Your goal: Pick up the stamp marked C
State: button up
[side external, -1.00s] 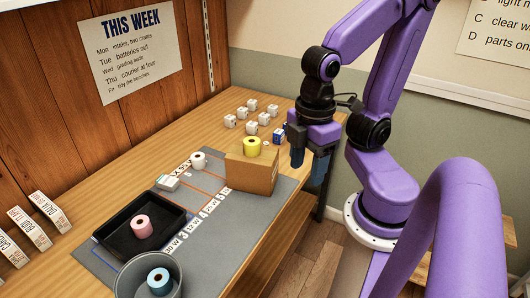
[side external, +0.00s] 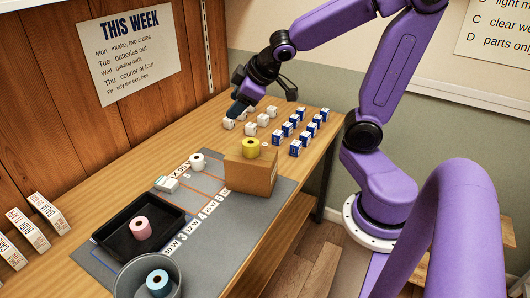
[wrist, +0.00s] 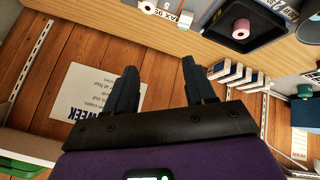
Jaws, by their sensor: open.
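Several small white blocks (side external: 263,120) stand in rows at the far end of the bench. Several blue-and-white blocks (side external: 295,148) stand in rows to their right. Any letters on them are too small to read, so I cannot tell which, if any, is the stamp marked C. My gripper (side external: 238,109) is above or beside the leftmost white blocks and partly hides that area. In the wrist view its fingers (wrist: 160,80) are spread with nothing between them. The wrist view shows the wall and part of the bench, with none of those white blocks recognisable.
A cardboard box (side external: 252,177) with a yellow roll (side external: 251,147) on it stands nearer. A grey mat (side external: 212,225) bears a white roll (side external: 197,161). A black tray (side external: 172,214) holds a pink roll (side external: 140,228). A grey bin (side external: 122,287) holds a blue roll (side external: 159,281).

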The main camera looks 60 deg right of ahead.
jog(key=w+d+r+m+t+h, duration=0.1)
jog(key=w+d+m+t+h, duration=0.2)
jog(key=d, duration=1.6)
jog(key=s+d+f+m+t+y, duration=0.1)
jog(key=s+d+m+y, duration=0.1)
jog(key=s, duration=0.4)
jog(key=s+d+f+m+t+y, duration=0.1)
jog(key=s+d+f+y, duration=0.15)
jog(key=s, duration=0.45)
send_near(266, 145)
jog(key=shift+g+h, duration=0.3)
jog(key=shift+h, duration=0.15)
jog(key=x, duration=0.4)
jog(key=shift+w+a+r, duration=0.15)
jog(key=shift+w+a, duration=0.2)
jog(key=shift+a, duration=0.05)
jog(key=shift+x, duration=3.15)
jog(key=shift+d, duration=0.2)
